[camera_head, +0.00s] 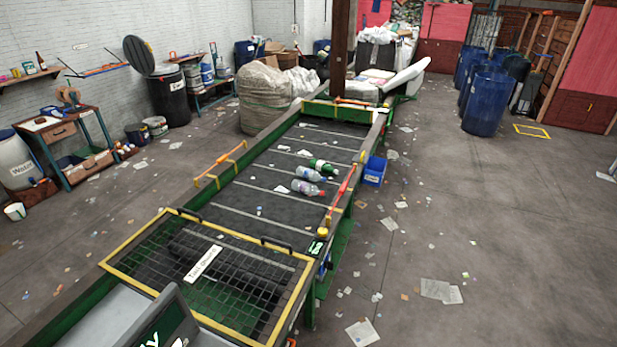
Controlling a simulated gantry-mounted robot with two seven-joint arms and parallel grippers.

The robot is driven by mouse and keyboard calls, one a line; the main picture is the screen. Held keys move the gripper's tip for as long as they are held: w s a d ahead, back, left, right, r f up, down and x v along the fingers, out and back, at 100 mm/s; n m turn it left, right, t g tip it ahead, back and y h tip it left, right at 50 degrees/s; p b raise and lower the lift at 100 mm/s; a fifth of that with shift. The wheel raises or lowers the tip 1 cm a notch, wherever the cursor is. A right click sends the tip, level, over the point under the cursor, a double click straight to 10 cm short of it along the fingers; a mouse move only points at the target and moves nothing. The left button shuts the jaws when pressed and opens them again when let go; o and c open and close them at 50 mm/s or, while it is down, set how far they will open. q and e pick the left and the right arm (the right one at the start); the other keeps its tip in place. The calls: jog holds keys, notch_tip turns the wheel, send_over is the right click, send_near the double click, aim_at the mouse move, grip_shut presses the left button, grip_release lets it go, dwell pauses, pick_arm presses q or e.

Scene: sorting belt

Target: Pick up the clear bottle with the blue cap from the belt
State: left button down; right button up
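A clear bottle with a bluish tint (309,174) lies on its side on the belt (240,222), toward the belt's right side. It looks like the one with the blue cap, but its cap is too small to make out surely. Neither of my grippers is in view.
A yellow-framed mesh guard (202,263) covers the belt's near end. Orange and yellow rails (341,194) edge the right side. A blue bin (374,171) stands right of the belt. Paper scraps litter the floor. Blue barrels (484,103) stand at the back right.

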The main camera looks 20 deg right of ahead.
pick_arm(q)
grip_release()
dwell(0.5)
